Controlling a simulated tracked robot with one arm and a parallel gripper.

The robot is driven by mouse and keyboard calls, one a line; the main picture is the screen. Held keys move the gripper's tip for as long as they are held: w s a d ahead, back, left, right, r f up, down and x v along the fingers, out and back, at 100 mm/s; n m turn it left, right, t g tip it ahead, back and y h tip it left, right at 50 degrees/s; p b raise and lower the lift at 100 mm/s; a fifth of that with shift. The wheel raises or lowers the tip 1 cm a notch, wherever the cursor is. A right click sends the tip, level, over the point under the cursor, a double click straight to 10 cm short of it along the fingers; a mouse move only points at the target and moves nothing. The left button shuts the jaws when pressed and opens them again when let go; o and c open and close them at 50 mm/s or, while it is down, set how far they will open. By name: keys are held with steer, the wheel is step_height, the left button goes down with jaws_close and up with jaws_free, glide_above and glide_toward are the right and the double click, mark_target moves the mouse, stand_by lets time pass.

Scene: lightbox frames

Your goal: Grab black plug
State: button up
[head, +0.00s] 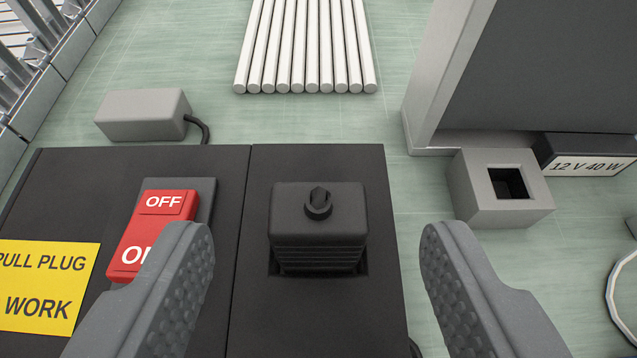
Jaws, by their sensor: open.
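The black plug (318,232) is a ribbed block with a small round knob on top. It sits upright in a recess of the dark panel (308,165). My gripper (318,245) is open, with one grey finger on each side of the plug. Both fingers are apart from it, with a wider gap on the left than a close fit. The left finger covers part of the red OFF/ON switch (160,225). Nothing is between the fingers except the plug and the panel. The plug's lower part is hidden in the recess.
A yellow label (45,285) lies left of the switch. A grey box (147,114) with a cable and several white rods (305,45) lie behind. A grey socket block (500,188) and a box marked 12 V 40 W (588,165) stand right. Green floor is partly clear.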

mark_target(320, 224)
steer(key=shift+b+x, duration=0.55)
steer(key=shift+x, duration=2.55)
steer(key=shift+r, duration=0.1)
steer(key=c, duration=1.1)
